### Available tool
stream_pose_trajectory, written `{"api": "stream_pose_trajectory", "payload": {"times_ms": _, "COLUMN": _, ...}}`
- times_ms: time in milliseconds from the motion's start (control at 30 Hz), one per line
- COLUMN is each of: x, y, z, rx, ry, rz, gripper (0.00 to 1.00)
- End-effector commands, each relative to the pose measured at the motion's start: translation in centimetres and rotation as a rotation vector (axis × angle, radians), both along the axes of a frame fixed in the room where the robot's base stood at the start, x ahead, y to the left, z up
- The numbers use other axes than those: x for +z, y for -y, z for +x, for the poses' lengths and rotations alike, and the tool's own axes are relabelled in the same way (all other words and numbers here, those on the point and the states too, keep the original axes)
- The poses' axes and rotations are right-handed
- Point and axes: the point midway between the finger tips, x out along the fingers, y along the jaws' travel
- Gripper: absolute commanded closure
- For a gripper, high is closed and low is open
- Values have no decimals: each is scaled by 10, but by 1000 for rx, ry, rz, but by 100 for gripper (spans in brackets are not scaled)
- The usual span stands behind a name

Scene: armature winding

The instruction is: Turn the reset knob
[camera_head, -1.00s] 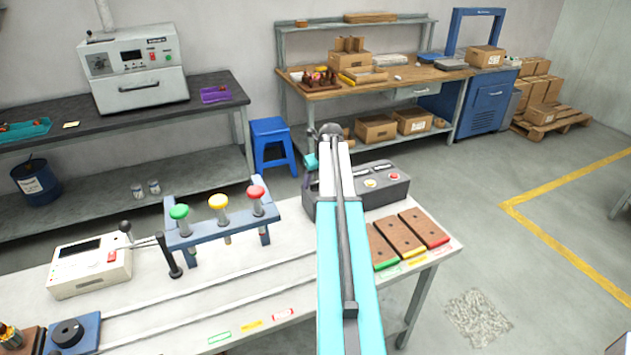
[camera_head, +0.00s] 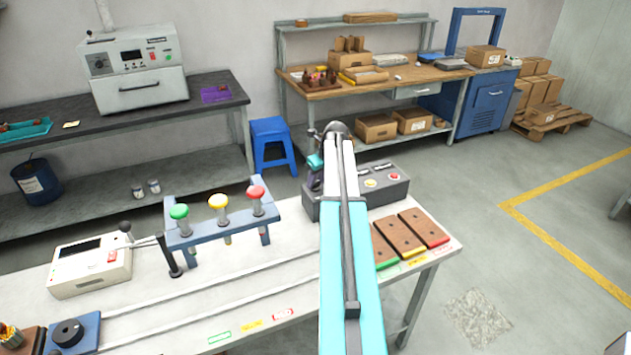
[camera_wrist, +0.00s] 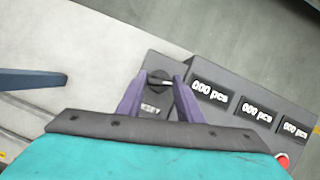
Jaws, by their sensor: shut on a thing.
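The reset knob (camera_wrist: 159,79) is a dark round knob with a pale bar across it, on a grey panel in the wrist view. A partly covered label below it seems to read RESET. My gripper (camera_wrist: 160,80) has its two purple fingers on either side of the knob, shut on it. The grey counter box (camera_wrist: 222,82) beside it has several displays, each reading 000 pcs.
A blue stand with green, yellow and red knobs (camera_head: 217,203) is left of my arm. Brown blocks (camera_head: 400,240) lie to its right. A white meter box (camera_head: 90,266) and a blue dial base (camera_head: 72,333) are at the left. The bench's middle is mostly clear.

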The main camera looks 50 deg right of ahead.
Motion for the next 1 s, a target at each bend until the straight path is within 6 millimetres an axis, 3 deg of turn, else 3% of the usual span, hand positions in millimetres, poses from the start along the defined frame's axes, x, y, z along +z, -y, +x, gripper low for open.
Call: {"api": "stream_pose_trajectory", "payload": {"times_ms": 1000, "x": 1, "y": 9, "z": 4, "rx": 891, "ry": 3, "rz": 1, "gripper": 90}}
